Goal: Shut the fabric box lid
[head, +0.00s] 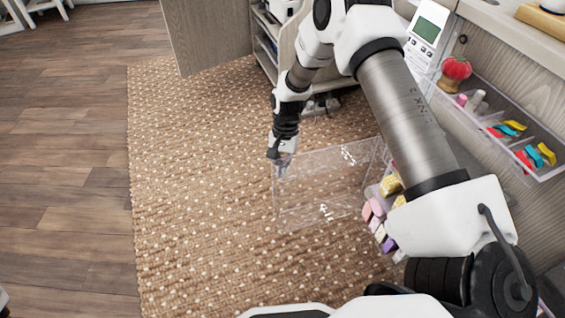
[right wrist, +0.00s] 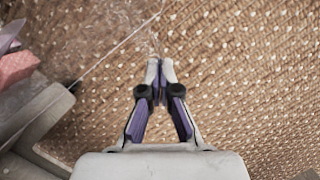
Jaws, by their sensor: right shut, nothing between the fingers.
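The fabric box lid (head: 325,190) is a clear panel, standing open over the rug on the left side of the clear box. The box holds several folded fabrics (head: 375,210) in pink, white, purple and yellow; my right arm hides part of it. My right gripper (head: 279,163) is shut and empty, at the upper left corner of the lid; I cannot tell whether it touches. In the right wrist view the shut fingertips (right wrist: 160,65) are near the lid's thin clear edge (right wrist: 115,48), and pink fabric (right wrist: 17,66) shows at the left. My left gripper is out of view.
A clear tray (head: 545,178) with colourful thread pieces is fixed to the cabinet at right, near a red pincushion (head: 456,68) and a white device (head: 427,30). An open cabinet door (head: 208,35) stands at the back. The rug (head: 190,200) is clear at left.

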